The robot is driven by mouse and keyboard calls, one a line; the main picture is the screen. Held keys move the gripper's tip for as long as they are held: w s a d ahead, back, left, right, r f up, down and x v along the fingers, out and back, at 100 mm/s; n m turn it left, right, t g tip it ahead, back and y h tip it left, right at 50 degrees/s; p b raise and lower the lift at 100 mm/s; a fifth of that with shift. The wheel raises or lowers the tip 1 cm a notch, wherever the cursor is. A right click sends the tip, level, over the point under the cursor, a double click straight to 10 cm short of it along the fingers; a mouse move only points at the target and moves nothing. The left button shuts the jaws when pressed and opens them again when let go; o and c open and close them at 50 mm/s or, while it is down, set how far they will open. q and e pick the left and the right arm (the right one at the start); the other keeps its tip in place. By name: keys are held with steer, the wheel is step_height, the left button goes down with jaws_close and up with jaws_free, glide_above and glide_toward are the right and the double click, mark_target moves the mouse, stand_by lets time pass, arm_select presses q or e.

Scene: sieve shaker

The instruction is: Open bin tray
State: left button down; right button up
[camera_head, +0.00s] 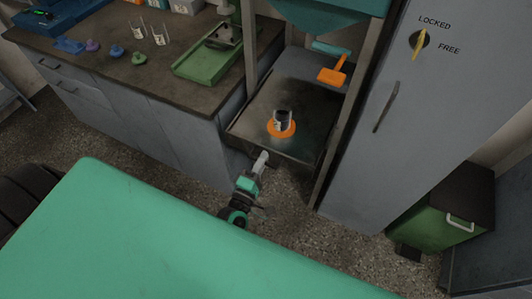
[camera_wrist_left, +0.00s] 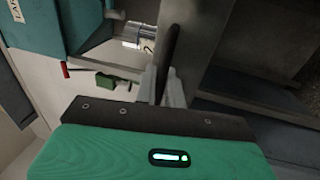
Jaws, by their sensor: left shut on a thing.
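The dark flat tray (camera_head: 257,107) sits low between the frame posts under the teal hopper (camera_head: 320,22). A small dark and silver jar (camera_head: 282,118) with an orange base stands on it. My left gripper (camera_head: 263,157) is at the tray's front edge, just left of its middle. In the left wrist view its fingers (camera_wrist_left: 163,88) are shut on a dark bar (camera_wrist_left: 170,48), which looks like the tray's handle. The hopper also shows in the left wrist view (camera_wrist_left: 60,22). How far out the tray stands is hard to tell. My right gripper is out of view.
An orange scoop-like tool (camera_head: 333,74) is behind the jar. A grey cabinet (camera_head: 420,120) with a LOCKED/FREE knob (camera_head: 420,40) stands close on the right. A counter (camera_head: 130,70) with small items is on the left. A green bin (camera_head: 440,222) sits at right. Floor in front of the tray is bare.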

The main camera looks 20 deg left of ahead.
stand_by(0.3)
arm_select(q)
steer(key=c, duration=1.6)
jaws_free()
steer(key=shift+s, duration=0.1)
